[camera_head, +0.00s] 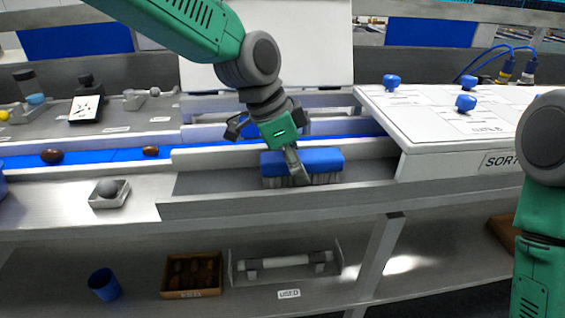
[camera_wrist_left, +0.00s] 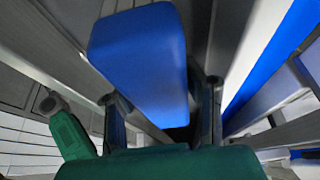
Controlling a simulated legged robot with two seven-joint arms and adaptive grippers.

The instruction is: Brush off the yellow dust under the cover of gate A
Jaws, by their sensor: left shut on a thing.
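In the left wrist view the blue brush back (camera_wrist_left: 140,60) sits between the two fingers (camera_wrist_left: 163,115). A white panel (camera_head: 310,45) stands upright behind the channel and looks like a raised cover. No yellow dust shows. My right arm is at the right edge, with its gripper out of view.
A white cover (camera_head: 380,105) with blue knobs, marked SORT, lies right of the channel. A blue belt (camera_head: 105,158) carries dates behind it. A small dish (camera_head: 110,193) stands left. Below are a blue cup (camera_head: 104,285), a date box (camera_head: 192,275) and a rack (camera_head: 286,263) near a USED label.

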